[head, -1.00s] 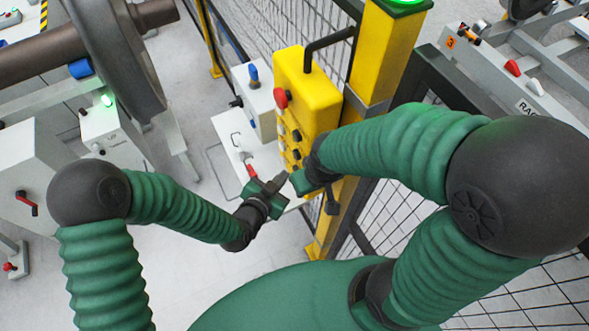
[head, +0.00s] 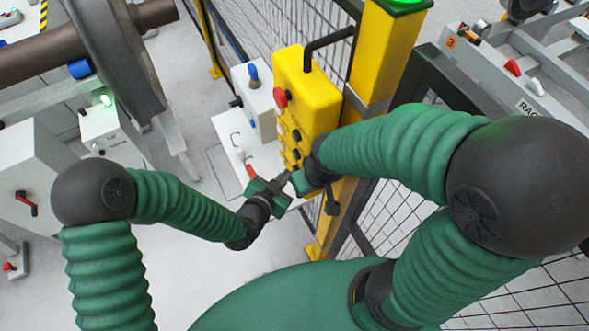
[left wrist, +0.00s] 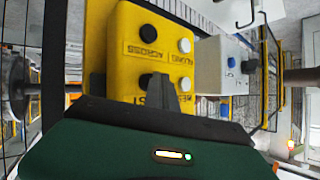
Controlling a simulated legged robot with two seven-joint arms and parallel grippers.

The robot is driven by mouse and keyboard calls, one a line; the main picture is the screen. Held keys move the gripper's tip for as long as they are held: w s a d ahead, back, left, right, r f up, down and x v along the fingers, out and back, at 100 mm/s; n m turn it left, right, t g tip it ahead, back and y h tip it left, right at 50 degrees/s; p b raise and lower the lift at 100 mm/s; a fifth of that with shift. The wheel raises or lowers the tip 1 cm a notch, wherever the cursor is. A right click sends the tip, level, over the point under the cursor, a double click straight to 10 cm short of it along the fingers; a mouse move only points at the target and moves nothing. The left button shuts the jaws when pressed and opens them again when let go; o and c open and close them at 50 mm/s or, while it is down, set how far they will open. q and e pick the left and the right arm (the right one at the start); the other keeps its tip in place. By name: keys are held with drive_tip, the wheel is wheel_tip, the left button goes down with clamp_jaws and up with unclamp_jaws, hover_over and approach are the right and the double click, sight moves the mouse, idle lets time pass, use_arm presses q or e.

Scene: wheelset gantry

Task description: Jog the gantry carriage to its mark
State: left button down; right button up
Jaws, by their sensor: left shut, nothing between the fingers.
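The yellow pendant box (head: 308,92) is fixed to the yellow post, with a red knob and rows of small buttons. It also shows in the left wrist view (left wrist: 122,28), with black and white buttons and partly covered lettering. My left gripper (head: 287,177) is shut and empty, its tips at the lower end of the pendant. In the left wrist view its fingers (left wrist: 160,88) overlap a lower black button; I cannot tell whether they touch it. My right gripper (head: 303,182) is beside the pendant's lower end, mostly hidden by its own wrist. I cannot make out the gantry carriage or its mark.
The yellow post (head: 377,60) with a green lamp and the mesh fence (head: 375,225) stand right of the pendant. A grey box with a blue knob (head: 253,78) stands behind it. A large wheel on an axle (head: 118,55) is at upper left. Open floor lies at lower centre.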

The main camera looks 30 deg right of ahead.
use_arm(q)
drive_tip(key=shift+d, duration=0.4)
idle(2.4)
drive_tip(key=shift+a, duration=0.1)
idle(0.9)
drive_tip(key=shift+a, duration=0.7)
drive_tip(key=shift+a, duration=0.1)
drive_tip(key=a, duration=0.5)
drive_tip(key=shift+s+b, duration=0.1)
drive_tip(key=shift+b, duration=0.2)
drive_tip(key=shift+d, duration=0.1)
idle(1.3)
